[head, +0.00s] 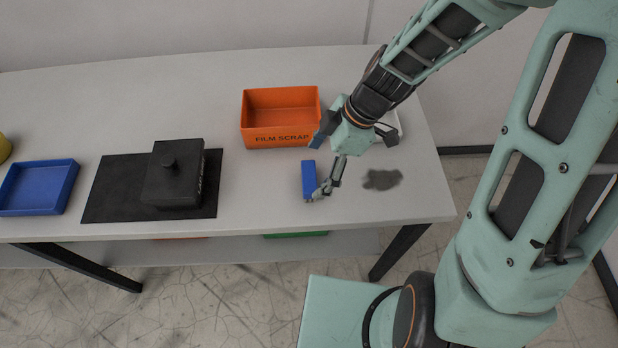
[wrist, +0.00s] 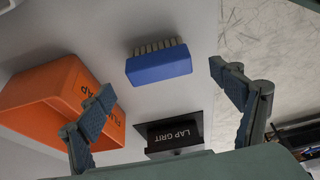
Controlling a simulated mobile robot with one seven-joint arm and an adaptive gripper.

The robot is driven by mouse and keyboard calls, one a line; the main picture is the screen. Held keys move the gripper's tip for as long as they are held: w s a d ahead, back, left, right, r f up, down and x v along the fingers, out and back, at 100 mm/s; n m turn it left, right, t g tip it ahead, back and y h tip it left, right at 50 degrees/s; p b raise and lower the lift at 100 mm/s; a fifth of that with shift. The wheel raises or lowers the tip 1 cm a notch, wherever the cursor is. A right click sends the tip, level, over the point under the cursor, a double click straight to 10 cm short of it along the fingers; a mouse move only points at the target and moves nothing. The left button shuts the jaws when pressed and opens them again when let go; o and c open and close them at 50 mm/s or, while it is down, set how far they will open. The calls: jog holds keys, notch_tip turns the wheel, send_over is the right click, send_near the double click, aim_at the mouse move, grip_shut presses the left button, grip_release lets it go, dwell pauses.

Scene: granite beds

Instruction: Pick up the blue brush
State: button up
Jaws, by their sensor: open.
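The blue brush (head: 309,178) lies on the light table near its front edge, right of the black mat. In the wrist view the blue brush (wrist: 159,66) shows its blue block and a row of pale bristles, between and beyond my fingers. I cannot tell whether a finger touches the brush.
An orange bin (head: 281,140) marked FILM SCRAP stands behind the brush. A black lidded box (head: 174,188) sits on a black mat (head: 110,190) to the left, with a blue tray (head: 38,188) beyond. A pale object is partly hidden behind my gripper. Table between mat and brush is clear.

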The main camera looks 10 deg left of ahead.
aim_at(311, 175)
jog(key=shift+p+x, duration=0.45)
jog(key=shift+x, duration=2.3)
jog(key=shift+w+d, duration=0.1)
jog(key=shift+w, duration=0.05)
jog(key=shift+c, duration=0.4)
jog(key=c, duration=1.2)
